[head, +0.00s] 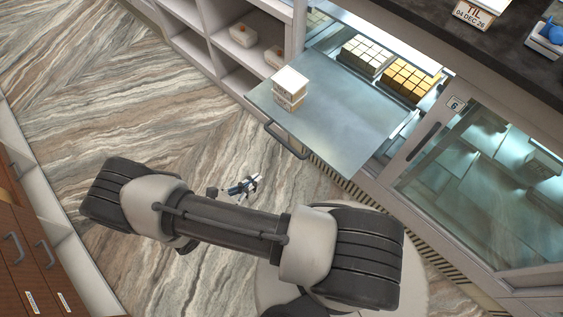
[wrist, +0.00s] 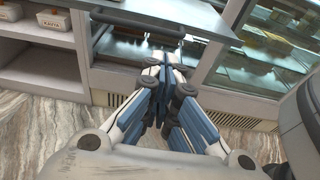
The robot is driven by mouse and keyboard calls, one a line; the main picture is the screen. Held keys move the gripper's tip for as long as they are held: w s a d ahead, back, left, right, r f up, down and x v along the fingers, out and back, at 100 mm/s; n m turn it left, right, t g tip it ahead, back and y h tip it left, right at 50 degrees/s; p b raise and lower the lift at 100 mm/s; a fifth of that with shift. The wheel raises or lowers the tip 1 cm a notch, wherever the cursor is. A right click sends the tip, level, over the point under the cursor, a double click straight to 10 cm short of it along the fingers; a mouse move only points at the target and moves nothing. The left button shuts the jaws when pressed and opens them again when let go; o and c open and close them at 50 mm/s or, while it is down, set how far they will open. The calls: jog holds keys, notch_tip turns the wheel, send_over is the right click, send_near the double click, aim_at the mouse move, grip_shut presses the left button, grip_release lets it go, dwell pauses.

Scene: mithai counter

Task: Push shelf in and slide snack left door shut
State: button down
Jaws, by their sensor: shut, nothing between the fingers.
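The shelf (head: 345,110) is a flat grey metal sheet pulled out of the glass-fronted counter, with a bar handle (head: 285,141) on its front edge. A small stack of white and tan boxes (head: 290,88) stands on its outer left part. The shelf also shows in the wrist view (wrist: 165,17) near the top. A framed glass sliding door (head: 480,170) marked 6 stands to the right of the opening; the left part of the counter front is open. My gripper (head: 245,185) is shut and empty, apart from the handle and over the floor. It also shows in the wrist view (wrist: 172,65).
White and yellow sweets (head: 410,79) sit inside the counter behind the shelf. Open cubbies (head: 245,50) with small tubs are at the left. A date sign (head: 473,14) and blue scale stand on the dark countertop. The marble floor (head: 130,90) is clear.

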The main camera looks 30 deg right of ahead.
jog(key=b+x, duration=0.2)
jog(key=x, duration=1.2)
jog(key=shift+d+r, duration=0.1)
jog(key=shift+d, duration=0.05)
